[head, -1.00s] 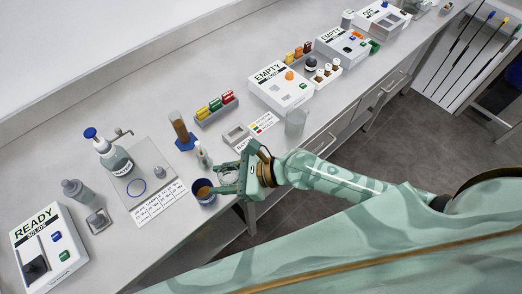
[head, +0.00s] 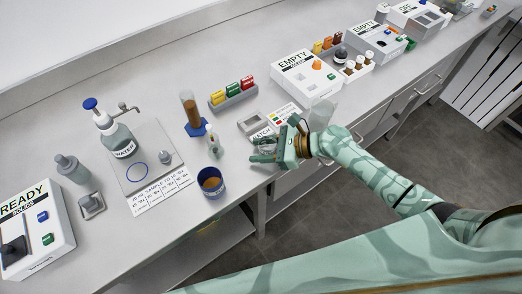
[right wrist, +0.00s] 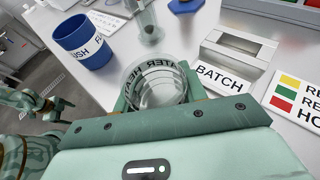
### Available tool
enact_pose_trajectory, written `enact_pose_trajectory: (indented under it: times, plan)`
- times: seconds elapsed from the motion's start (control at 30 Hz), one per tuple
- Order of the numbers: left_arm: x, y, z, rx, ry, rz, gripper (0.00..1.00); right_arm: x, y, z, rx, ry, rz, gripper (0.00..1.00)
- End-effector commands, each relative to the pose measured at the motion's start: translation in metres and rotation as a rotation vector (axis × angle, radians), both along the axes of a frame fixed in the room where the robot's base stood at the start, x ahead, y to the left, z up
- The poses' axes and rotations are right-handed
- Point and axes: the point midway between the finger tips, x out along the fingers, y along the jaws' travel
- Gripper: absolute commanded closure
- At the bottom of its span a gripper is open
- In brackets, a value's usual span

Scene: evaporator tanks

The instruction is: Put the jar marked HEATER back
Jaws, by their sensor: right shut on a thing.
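The jar with HEATER lettering (right wrist: 158,84) is clear glass with dark print that reads reversed through the wall in the right wrist view. My right gripper (head: 266,152) is shut on it. In the head view the jar is hard to make out among the fingers, over the bench's front edge, just in front of the BATCH unit. In the right wrist view the fingers (right wrist: 158,98) stand on both sides of the jar, which looks empty. Green parts of my left arm show at that view's left edge; its jaws are not clear.
A blue cup (head: 212,187) with brown content stands left of the gripper. The grey BATCH unit (head: 254,122) and colour card are behind it. A clear beaker (head: 321,113) stands to the right. A small bottle (head: 213,146) and blue-footed cylinder (head: 190,113) stand behind the cup.

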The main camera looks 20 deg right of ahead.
Motion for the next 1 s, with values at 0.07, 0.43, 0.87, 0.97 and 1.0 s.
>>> enact_pose_trajectory:
  times: [0.07,0.43,0.87,0.97,1.0]
  plan:
    - [0.0,-0.001,-0.001,-0.001,-0.001,0.0,0.2,0.0,0.0,-0.001,0.001,-0.003,0.001,0.86]
    - [0.001,-0.001,-0.001,-0.001,-0.001,0.0,0.2,0.0,0.0,-0.003,-0.001,-0.002,0.001,0.36]
    - [0.002,-0.001,0.004,-0.001,-0.003,0.002,0.2,-0.007,-0.016,0.007,-0.004,-0.001,-0.001,0.36]
    - [0.003,-0.001,0.007,-0.001,-0.005,0.002,0.2,-0.016,-0.035,0.016,-0.006,-0.001,0.0,0.36]
    - [0.003,-0.001,0.008,-0.001,-0.005,0.002,0.2,-0.02,-0.044,0.019,-0.006,-0.001,0.0,0.36]
